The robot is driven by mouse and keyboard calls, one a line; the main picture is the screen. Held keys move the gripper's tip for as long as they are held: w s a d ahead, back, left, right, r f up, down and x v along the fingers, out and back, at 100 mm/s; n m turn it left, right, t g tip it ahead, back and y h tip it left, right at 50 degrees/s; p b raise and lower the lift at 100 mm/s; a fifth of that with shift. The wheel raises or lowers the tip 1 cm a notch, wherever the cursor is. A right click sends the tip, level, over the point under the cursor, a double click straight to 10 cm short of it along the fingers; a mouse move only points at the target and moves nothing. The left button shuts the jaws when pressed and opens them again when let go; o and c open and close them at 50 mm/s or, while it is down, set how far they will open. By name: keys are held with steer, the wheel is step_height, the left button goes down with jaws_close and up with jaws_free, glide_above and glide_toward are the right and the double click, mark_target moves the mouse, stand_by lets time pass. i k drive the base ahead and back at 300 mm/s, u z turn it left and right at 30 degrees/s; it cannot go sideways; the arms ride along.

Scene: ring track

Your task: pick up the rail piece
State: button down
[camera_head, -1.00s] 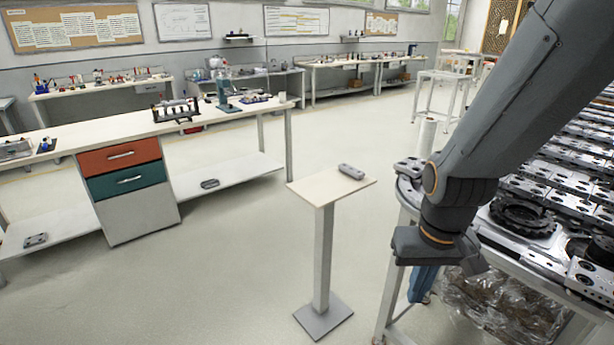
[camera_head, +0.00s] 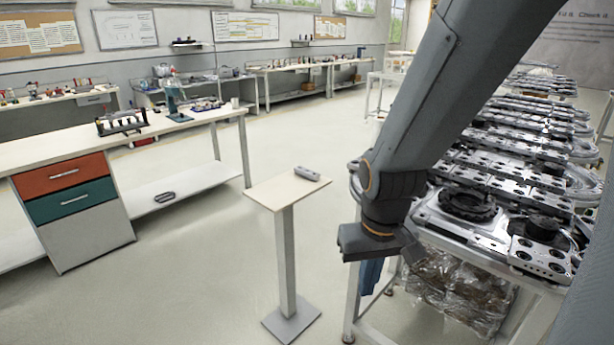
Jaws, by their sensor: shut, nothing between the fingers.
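A small grey rail piece (camera_head: 307,173) lies flat on the pale square top of a single-post stand (camera_head: 268,192), near its back right edge. My gripper (camera_head: 371,274) hangs below my grey wrist, to the right of the stand in the picture. Its blue fingers are shut, with nothing seen between them. They are partly hidden by the wrist and are apart from the rail piece.
A metal-framed table (camera_head: 470,250) crowded with grey machined parts stands close on the right, behind my arm. A long workbench (camera_head: 190,125) with an orange and a green drawer is on the left. Open floor (camera_head: 190,270) lies between bench and stand.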

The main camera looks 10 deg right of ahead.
mark_target(313, 177)
steer(key=u, duration=0.55)
steer(key=i, duration=2)
steer(key=z, duration=0.35)
